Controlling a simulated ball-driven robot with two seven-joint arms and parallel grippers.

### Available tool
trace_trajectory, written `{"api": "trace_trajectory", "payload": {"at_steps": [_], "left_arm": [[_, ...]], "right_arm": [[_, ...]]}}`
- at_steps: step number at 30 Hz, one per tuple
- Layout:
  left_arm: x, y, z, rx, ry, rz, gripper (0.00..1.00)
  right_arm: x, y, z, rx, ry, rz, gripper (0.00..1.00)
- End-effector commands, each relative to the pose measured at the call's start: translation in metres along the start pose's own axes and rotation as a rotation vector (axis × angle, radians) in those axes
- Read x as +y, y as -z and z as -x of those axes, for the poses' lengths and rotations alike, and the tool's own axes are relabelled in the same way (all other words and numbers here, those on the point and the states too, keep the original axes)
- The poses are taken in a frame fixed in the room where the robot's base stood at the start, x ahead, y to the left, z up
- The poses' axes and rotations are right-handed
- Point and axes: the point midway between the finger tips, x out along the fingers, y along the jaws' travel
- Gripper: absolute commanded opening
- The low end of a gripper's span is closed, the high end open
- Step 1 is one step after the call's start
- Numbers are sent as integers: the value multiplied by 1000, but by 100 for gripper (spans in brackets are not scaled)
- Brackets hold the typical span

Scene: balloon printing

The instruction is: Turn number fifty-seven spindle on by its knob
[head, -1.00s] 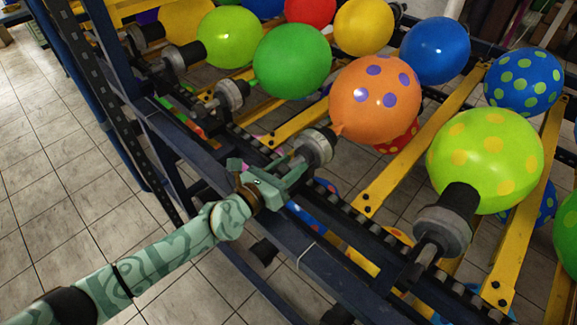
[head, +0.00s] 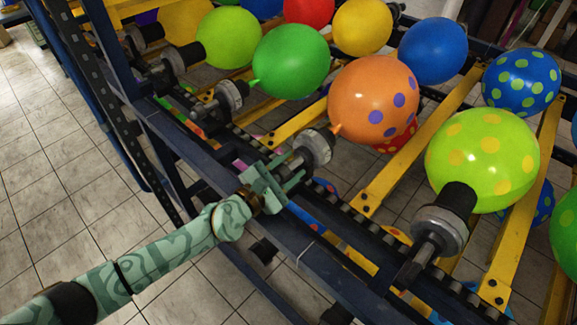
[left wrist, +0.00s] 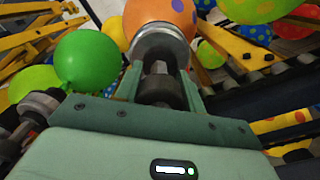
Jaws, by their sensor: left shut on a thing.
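The spindle (head: 314,148) carries an orange balloon (head: 372,98) with purple dots. It is a grey disc with a shaft and knob pointing toward me. Its number is not readable. My left gripper (head: 288,171) is rolled over on its side, with one finger on each side of the knob. In the left wrist view the dark knob (left wrist: 161,92) sits between the two green fingers, shut on it, with the grey disc (left wrist: 160,45) and orange balloon just beyond. My right gripper does not show.
Neighbouring spindles stand close on both sides: one with a green balloon (head: 290,62), one with a lime, yellow-dotted balloon (head: 482,160). A dark blue frame rail (head: 215,160) with a roller chain runs below the spindles. The tiled floor (head: 60,160) at left is clear.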

Motion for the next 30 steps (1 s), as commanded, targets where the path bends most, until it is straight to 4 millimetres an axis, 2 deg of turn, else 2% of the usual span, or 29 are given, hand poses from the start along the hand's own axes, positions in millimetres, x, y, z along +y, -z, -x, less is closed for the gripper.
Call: {"api": "trace_trajectory", "payload": {"at_steps": [12, 27, 28, 30], "left_arm": [[-1, 1, 0, 2, 2, -170, 16], [-2, 2, 0, 3, 2, -187, 16], [-2, 2, 0, 3, 2, -187, 42], [-2, 1, 0, 2, 2, -187, 61]], "right_arm": [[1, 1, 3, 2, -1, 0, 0], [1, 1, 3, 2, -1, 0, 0], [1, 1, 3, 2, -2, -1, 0], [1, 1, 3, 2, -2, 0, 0]]}}
